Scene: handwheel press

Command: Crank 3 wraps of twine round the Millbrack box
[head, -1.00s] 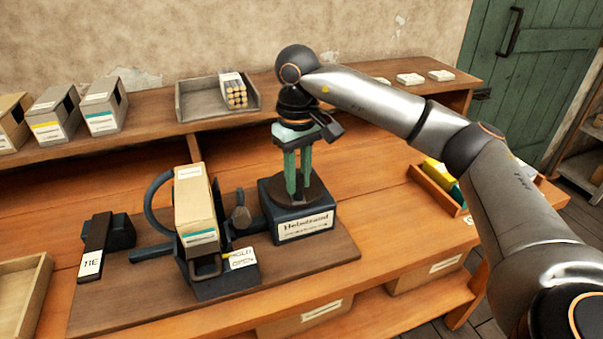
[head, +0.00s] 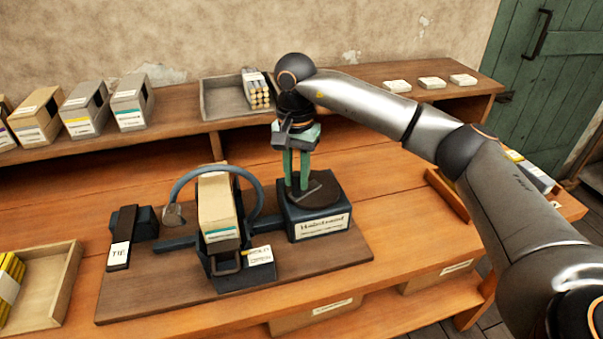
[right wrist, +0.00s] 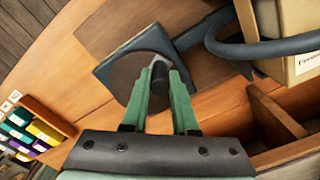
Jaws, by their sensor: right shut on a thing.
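To the right, a dark handwheel (head: 322,192) sits on a labelled block (head: 320,222). My right gripper (head: 296,188) points down with green fingers shut on the wheel's crank knob; the right wrist view shows the dark knob (right wrist: 158,76) between the fingertips. No twine can be made out on the box. My left gripper is out of view.
A dark lever marked TIE (head: 121,240) is left of the press. A printed card (head: 259,256) lies at its front right. A wooden tray (head: 52,290) is at the left; several boxes (head: 88,108) and a grey tray (head: 222,100) stand on the back shelf.

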